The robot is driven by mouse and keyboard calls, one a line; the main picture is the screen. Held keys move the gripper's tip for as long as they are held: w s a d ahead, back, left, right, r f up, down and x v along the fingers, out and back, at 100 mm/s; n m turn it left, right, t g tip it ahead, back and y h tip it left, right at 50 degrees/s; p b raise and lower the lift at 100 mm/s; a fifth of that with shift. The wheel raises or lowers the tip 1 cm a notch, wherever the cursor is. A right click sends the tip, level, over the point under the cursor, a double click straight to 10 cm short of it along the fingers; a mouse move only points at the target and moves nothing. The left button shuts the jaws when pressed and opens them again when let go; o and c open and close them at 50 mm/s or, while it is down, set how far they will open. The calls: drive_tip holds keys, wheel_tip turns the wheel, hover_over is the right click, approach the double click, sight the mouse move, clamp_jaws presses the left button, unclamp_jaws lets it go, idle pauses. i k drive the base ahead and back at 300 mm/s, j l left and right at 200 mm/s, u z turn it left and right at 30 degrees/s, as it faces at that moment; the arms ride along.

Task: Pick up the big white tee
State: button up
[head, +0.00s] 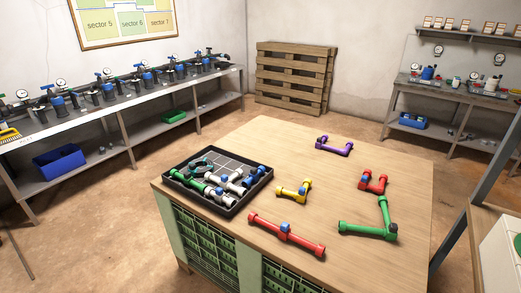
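White pipe pieces lie in the black tray (243,203) on the wooden table. One white piece (212,197) lies near the tray's front, and another white piece (236,177) lies further back, close to blue parts. They are small and crowded, so I cannot tell which is the big white tee. A green pipe (188,184) lies at the tray's left, beside the white pieces. My gripper is not in view.
On the table (330,210) lie a yellow piece (293,193), a long red pipe (287,236), a short red piece (373,182), a green elbow (384,215) and a purple piece (334,147). Bare tabletop lies between them. A bench with valves (120,90) stands behind left.

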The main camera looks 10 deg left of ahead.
sight(226, 182)
drive_tip(key=j+z, duration=0.25)
drive_tip(key=j, duration=0.7)
drive_tip(key=j+z, duration=0.25)
drive_tip(key=j, duration=0.75)
